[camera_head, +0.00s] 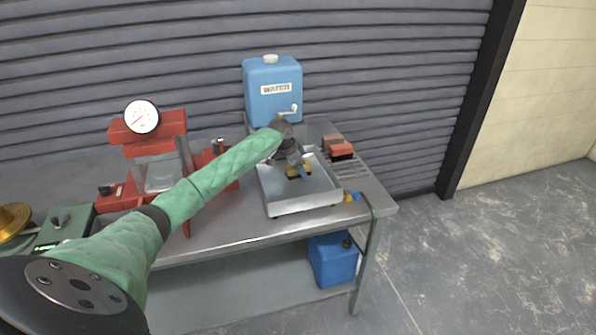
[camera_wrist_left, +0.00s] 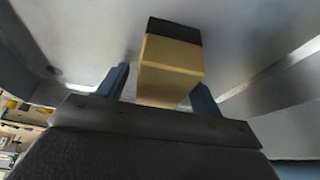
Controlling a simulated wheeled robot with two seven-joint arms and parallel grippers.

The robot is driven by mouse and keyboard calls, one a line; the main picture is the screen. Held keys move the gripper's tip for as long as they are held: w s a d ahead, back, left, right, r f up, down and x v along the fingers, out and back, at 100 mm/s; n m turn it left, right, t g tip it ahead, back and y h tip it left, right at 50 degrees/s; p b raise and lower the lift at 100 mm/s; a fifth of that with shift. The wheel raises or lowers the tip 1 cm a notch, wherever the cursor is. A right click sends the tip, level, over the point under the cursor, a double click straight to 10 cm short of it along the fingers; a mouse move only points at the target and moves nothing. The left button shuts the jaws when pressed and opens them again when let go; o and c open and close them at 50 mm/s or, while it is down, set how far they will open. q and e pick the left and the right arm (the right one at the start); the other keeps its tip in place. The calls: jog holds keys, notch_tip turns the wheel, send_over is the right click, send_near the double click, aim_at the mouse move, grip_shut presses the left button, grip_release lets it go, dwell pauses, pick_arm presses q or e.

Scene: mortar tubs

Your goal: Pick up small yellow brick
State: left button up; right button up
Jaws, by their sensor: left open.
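The small yellow brick (camera_wrist_left: 172,62) has a black end and lies in the metal tray (camera_head: 305,204). In the head view the brick (camera_head: 291,173) shows partly behind my left gripper (camera_head: 302,172). My left gripper reaches down into the tray from the left. In the left wrist view the open gripper (camera_wrist_left: 160,88) has a blue-grey finger on either side of the brick. Small gaps seem to show beside it; contact cannot be made out. The right gripper is not in view.
A blue water container (camera_head: 272,92) stands behind the tray. Red bricks (camera_head: 340,150) lie on a rack at its right. A red press with a dial (camera_head: 142,117) stands at the left. A blue canister (camera_head: 333,260) sits below the table (camera_head: 225,225).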

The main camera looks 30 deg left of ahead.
pick_arm(q)
jog(key=shift+f, duration=0.25)
dwell(0.5)
jog(key=shift+c, duration=0.5)
jog(key=c, duration=1.3)
jog(key=shift+o, duration=0.2)
